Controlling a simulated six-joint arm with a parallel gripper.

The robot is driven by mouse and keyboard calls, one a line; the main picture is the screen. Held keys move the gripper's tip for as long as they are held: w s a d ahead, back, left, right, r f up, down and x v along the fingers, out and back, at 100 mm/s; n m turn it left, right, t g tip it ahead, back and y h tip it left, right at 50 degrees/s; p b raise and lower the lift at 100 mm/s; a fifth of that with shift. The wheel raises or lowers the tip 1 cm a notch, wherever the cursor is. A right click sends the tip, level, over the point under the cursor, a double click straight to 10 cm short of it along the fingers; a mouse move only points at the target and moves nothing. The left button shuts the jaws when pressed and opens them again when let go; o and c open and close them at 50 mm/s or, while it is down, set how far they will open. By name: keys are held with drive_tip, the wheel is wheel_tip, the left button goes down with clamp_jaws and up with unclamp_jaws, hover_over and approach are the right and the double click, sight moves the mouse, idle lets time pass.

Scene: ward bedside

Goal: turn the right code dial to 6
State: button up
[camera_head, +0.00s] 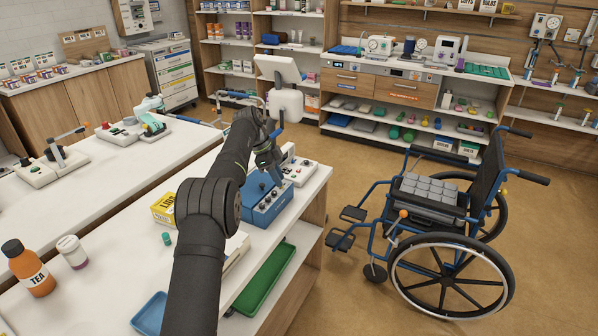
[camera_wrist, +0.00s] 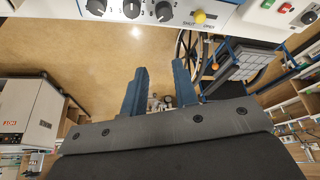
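The blue control box (camera_head: 257,214) stands near the right end of the white counter. In the wrist view its panel runs along the top edge, with several dark round dials. The rightmost dial (camera_wrist: 163,10) is beside a yellow knob (camera_wrist: 199,17) marked shut and open; the dial's setting is too small to read. Another dial (camera_wrist: 132,8) is to its left, and one more (camera_wrist: 95,5) is cut by the edge. My gripper (camera_wrist: 159,67) has its two blue fingers apart with nothing between them. Its fingertips are apart from the dials. My arm hides part of the box in the head view.
A white box (camera_head: 300,170) with buttons stands just behind and right of the blue box. A yellow carton (camera_head: 163,209) and a small teal item (camera_head: 167,239) are to its left. A wheelchair (camera_head: 440,215) stands on the floor to the right.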

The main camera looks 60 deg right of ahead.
drive_tip(key=s+r, duration=0.5)
drive_tip(key=s, duration=0.3)
drive_tip(key=shift+s+a, duration=0.2)
drive_tip(key=shift+a, duration=0.25)
